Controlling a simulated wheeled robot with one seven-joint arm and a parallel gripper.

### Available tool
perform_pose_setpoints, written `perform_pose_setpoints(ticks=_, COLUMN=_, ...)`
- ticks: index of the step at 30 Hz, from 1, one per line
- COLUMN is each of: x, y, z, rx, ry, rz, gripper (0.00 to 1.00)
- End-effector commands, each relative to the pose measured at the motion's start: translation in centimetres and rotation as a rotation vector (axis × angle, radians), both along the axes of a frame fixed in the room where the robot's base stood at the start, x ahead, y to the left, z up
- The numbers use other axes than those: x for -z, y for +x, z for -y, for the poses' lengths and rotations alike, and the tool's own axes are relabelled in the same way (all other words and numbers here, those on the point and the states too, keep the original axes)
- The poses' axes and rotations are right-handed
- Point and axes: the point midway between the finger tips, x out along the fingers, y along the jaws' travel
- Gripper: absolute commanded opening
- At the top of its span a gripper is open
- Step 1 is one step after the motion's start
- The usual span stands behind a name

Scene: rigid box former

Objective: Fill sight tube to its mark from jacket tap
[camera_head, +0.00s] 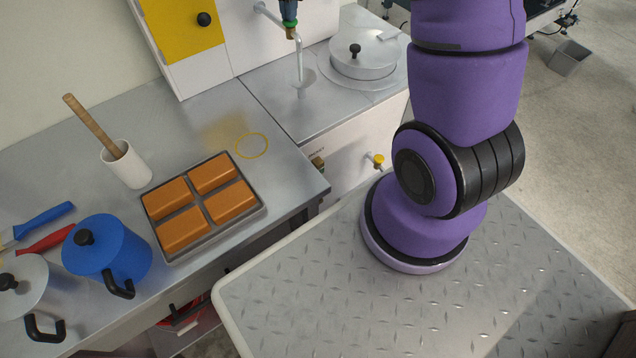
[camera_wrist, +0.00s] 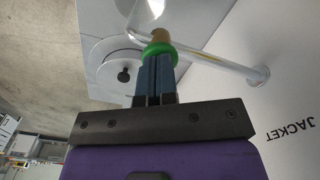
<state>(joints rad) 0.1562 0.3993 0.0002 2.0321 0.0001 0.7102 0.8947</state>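In the wrist view the pipe (camera_wrist: 215,60) runs from the wall panel marked JACKET, and the green collar (camera_wrist: 158,48) is at my fingertips. My gripper (camera_wrist: 155,72) has its dark blue fingers close together, apparently shut on the tap's green handle. In the head view only the fingers' ends (camera_head: 288,9) show at the top edge. No water stream is visible. I cannot make out the sight tube or its mark.
A lidded round metal vessel (camera_head: 365,58) stands right of the funnel. A yellow-handled valve (camera_head: 375,160) is on the front below. The left counter holds a tray with orange blocks (camera_head: 150,215), a blue pot (camera_head: 108,250) and a white holder (camera_head: 128,168).

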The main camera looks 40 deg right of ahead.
Motion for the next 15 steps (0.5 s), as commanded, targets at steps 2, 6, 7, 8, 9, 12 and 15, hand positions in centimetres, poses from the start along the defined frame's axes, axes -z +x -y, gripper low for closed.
perform_pose_setpoints(ticks=2, x=0.0, y=0.0, z=0.0, rx=0.0, ry=0.0, rz=-0.001, gripper=0.0)
perform_pose_setpoints(ticks=6, x=0.0, y=0.0, z=0.0, rx=0.0, ry=0.0, rz=0.0, gripper=0.0)
perform_pose_setpoints(ticks=7, x=0.0, y=0.0, z=0.0, rx=0.0, ry=0.0, rz=0.0, gripper=0.0)
perform_pose_setpoints(ticks=8, x=0.0, y=0.0, z=0.0, rx=0.0, ry=0.0, rz=0.0, gripper=0.0)
perform_pose_setpoints(ticks=9, x=0.0, y=0.0, z=0.0, rx=0.0, ry=0.0, rz=0.0, gripper=0.0)
perform_pose_setpoints(ticks=12, x=-0.3, y=0.0, z=0.0, rx=0.0, ry=0.0, rz=0.001, gripper=0.0)
perform_pose_setpoints(ticks=15, x=-1.0, y=0.0, z=0.0, rx=0.0, ry=0.0, rz=0.001, gripper=0.0)
